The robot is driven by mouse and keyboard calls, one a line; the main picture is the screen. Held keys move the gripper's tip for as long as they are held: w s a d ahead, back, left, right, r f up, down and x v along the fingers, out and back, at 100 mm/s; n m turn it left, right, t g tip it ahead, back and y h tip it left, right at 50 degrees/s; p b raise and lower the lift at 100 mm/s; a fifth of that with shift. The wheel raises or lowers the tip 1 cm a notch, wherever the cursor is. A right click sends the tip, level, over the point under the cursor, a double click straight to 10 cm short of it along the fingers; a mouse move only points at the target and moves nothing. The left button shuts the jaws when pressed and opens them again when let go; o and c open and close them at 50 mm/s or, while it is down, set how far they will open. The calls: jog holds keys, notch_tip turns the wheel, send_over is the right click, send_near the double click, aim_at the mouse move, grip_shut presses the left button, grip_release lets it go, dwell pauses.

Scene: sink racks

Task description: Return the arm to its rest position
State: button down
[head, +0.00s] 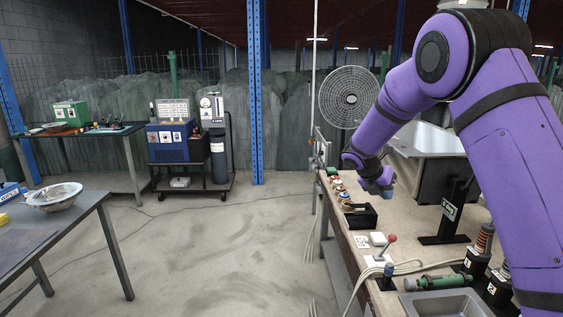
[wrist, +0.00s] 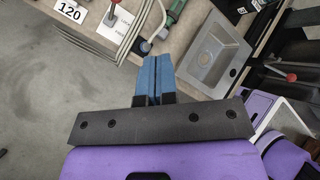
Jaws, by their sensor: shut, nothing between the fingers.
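My purple arm reaches in from the right in the head view, bent over the workbench (head: 345,227).
The bench holds a red-knobbed lever (head: 390,240), a black bin (head: 361,216), a green cylinder (head: 438,282) and a monitor-like machine. A metal bowl (head: 54,196) sits on the left table (head: 92,207). The concrete floor (head: 215,240) between is clear apart from thin cables.

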jog(key=s+d+r+m+y, duration=0.1)
jog(key=s+r+m+y, duration=0.3)
jog(key=s+r+m, duration=1.3)
jog(key=s+a+r+m+t+y, duration=0.1)
jog(key=s+m, duration=0.4)
jog(key=s, duration=0.9)
jog(key=s+a+m+t+y, duration=0.2)
jog(key=s+m, duration=0.4)
jog(key=s, duration=0.8)
jog(key=shift+s+r+y, duration=0.15)
jog(key=shift+r+y, duration=0.25)
